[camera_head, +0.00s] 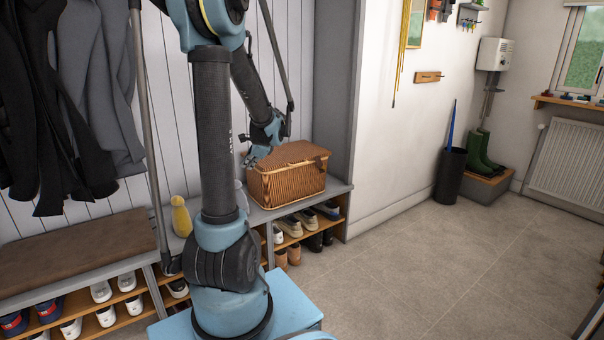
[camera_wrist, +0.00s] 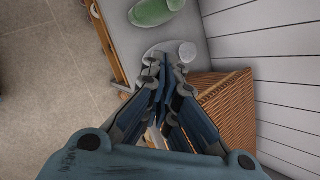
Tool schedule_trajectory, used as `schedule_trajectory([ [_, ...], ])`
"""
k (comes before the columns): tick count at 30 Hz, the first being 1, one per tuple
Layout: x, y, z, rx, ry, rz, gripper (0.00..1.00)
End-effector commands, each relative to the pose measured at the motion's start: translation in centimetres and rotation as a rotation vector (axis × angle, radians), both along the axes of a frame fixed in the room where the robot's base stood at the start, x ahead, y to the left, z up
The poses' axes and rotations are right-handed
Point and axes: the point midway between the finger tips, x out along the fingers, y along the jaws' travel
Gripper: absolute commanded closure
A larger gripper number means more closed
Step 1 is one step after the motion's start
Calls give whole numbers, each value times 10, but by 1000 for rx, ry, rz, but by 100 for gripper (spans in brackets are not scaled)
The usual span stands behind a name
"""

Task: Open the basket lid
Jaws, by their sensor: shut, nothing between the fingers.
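The wicker basket (camera_head: 288,184) stands on the right end of the grey bench. Its brown lid (camera_head: 296,152) lies over the top and looks closed, with a small flap at the front right edge. My gripper (camera_head: 252,158) is at the basket's left end, close to the lid's left edge. Whether it touches the basket I cannot tell. In the wrist view, my gripper (camera_wrist: 164,62) is shut and empty, its fingers together. The basket's woven side (camera_wrist: 230,108) shows to the right of the fingers, partly hidden by them. The lid is not clear in that view.
A pale object (camera_wrist: 187,51) stands just beyond my fingertips, with a green bottle (camera_wrist: 152,11) farther off. A yellow bottle (camera_head: 181,217) stands on the bench left of my arm. Shoes (camera_head: 289,227) fill the shelf below. The floor (camera_head: 410,255) at right is clear.

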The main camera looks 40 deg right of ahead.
Motion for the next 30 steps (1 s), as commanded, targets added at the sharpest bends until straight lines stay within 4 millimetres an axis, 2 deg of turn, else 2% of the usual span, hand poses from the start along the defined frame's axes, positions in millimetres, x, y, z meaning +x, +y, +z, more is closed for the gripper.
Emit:
schedule_trajectory([
  [1, 3, -21, -5, 33, -9, -56, 100],
  [10, 6, -128, -36, 244, -69, -364, 100],
  [14, -1, -175, -54, 339, -101, -492, 100],
  [21, -27, -255, -88, 513, -167, -708, 100],
  [24, -38, -279, -99, 569, -189, -771, 100],
  [27, -45, -293, -107, 606, -206, -811, 100],
  [30, -49, -300, -111, 626, -213, -831, 100],
])
